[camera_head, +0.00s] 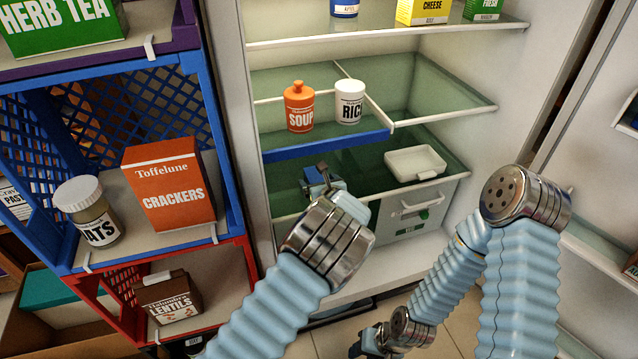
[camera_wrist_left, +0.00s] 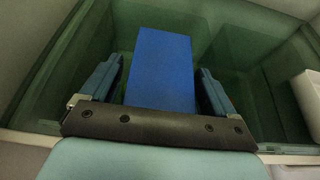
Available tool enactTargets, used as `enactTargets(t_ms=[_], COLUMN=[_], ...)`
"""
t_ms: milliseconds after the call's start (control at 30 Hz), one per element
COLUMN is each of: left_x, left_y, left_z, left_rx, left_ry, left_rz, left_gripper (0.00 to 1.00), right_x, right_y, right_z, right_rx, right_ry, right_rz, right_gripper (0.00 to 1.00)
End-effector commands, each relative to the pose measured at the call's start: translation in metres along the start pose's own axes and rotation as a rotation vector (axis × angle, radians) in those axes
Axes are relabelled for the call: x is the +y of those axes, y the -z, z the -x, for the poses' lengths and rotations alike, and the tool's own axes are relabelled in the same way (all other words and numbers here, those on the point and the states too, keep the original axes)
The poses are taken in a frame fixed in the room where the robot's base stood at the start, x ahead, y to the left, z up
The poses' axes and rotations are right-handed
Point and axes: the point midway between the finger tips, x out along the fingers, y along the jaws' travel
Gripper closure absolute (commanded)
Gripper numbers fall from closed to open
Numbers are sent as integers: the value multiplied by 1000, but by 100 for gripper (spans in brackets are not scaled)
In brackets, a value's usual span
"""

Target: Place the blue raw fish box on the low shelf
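The blue box (camera_wrist_left: 161,70) lies between the two fingers of my left gripper (camera_wrist_left: 158,85) in the left wrist view. A narrow dark gap shows between the left finger and the box; the right finger is very close to it. No label shows on the visible face. In the head view my left gripper (camera_head: 322,180) is inside the fridge's lower green-glass compartment, and its wrist largely hides the box. My right gripper (camera_head: 370,345) is low at the bottom edge, mostly cut off and small, so its fingers are unclear.
An orange soup bottle (camera_head: 299,107) and a white rice jar (camera_head: 349,101) stand on the shelf above, behind a blue front strip (camera_head: 325,147). A white tray (camera_head: 415,162) is right of the left gripper. Blue crates (camera_head: 222,150) with crackers (camera_head: 168,184) stand at left.

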Motion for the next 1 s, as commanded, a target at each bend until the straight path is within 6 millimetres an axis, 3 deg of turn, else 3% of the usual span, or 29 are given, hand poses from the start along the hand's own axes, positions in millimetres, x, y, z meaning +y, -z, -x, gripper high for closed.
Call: enactTargets(t_ms=[400,800,1000], left_x=[-1,-1,0], left_y=[-4,-1,-2], left_z=[4,91,116], left_rx=[-1,1,0], left_ry=[1,3,0], left_rz=[0,2,1], left_gripper=[6,6,6], right_x=[-3,5,6], right_y=[-1,1,2], right_z=[4,-7,-8], right_rx=[-2,4,5], right_ry=[2,-3,-4], right_rz=[2,-3,-4], right_gripper=[57,57,57])
